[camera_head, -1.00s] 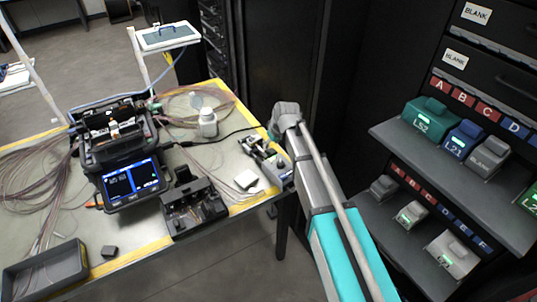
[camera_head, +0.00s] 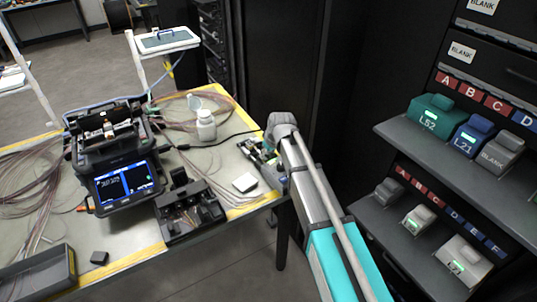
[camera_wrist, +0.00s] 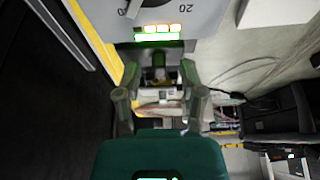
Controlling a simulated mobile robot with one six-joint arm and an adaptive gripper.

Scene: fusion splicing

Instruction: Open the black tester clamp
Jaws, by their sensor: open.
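The tester (camera_head: 264,163) sits at the right end of the workbench, partly hidden by my arm. In the wrist view, the tester (camera_wrist: 180,18) shows its grey face, dial marks and a lit strip at the top. My gripper (camera_wrist: 160,98) is open over the tester, one finger on each side of its dark, cluttered middle part. I cannot clearly tell the black clamp from the other dark parts between the fingers. No held object shows between the fingertips, and contact cannot be told. A dark green block with a green light fills the bottom of the wrist view.
The splicer (camera_head: 108,135) with its lit screen, a black holder box (camera_head: 188,208), a white bottle (camera_head: 206,125) and a small white block (camera_head: 245,182) stand on the bench, left of my arm. Loose fibres lie around. A cassette rack (camera_head: 440,140) stands at right.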

